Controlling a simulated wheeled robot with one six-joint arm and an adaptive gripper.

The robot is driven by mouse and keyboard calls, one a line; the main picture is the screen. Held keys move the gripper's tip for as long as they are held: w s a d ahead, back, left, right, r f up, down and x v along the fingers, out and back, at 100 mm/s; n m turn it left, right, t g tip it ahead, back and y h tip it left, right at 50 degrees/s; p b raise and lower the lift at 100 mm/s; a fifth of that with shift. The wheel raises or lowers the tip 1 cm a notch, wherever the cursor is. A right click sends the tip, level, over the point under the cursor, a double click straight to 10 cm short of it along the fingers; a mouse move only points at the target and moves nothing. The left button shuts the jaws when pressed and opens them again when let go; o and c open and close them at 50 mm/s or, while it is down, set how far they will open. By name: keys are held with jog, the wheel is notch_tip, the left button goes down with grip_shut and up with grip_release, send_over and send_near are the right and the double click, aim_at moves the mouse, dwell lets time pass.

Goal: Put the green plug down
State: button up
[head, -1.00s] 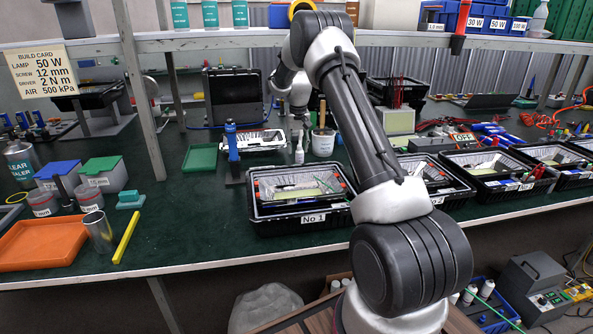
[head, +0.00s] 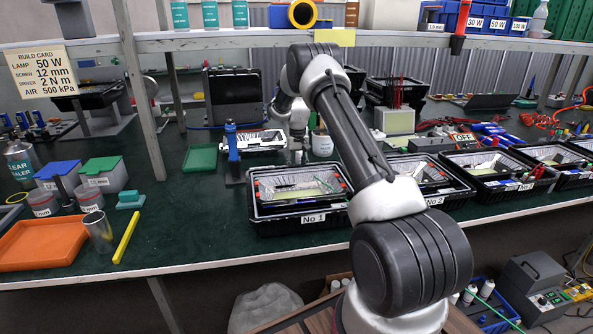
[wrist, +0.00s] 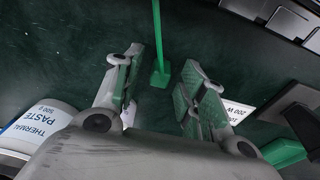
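In the wrist view, a slim green piece with a wider, square end (wrist: 158,62) shows between and beyond the fingertips, over the dark green bench top. It looks like the green plug, though I cannot be sure. My gripper (wrist: 158,88) has its two green-padded fingers spread, with a clear gap on both sides of the green piece. In the head view, my gripper (head: 297,152) is low over the bench behind the No 1 crate (head: 313,219). The plug cannot be made out there.
A thermal paste tub (wrist: 40,128) stands close to the left finger in the wrist view. A white label and a second green piece (wrist: 284,152) are at the right. In the head view, a blue upright tool (head: 232,150) and a green tray (head: 200,158) stand left of my gripper.

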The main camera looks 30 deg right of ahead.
grip_shut()
jog(key=shift+r, duration=0.1)
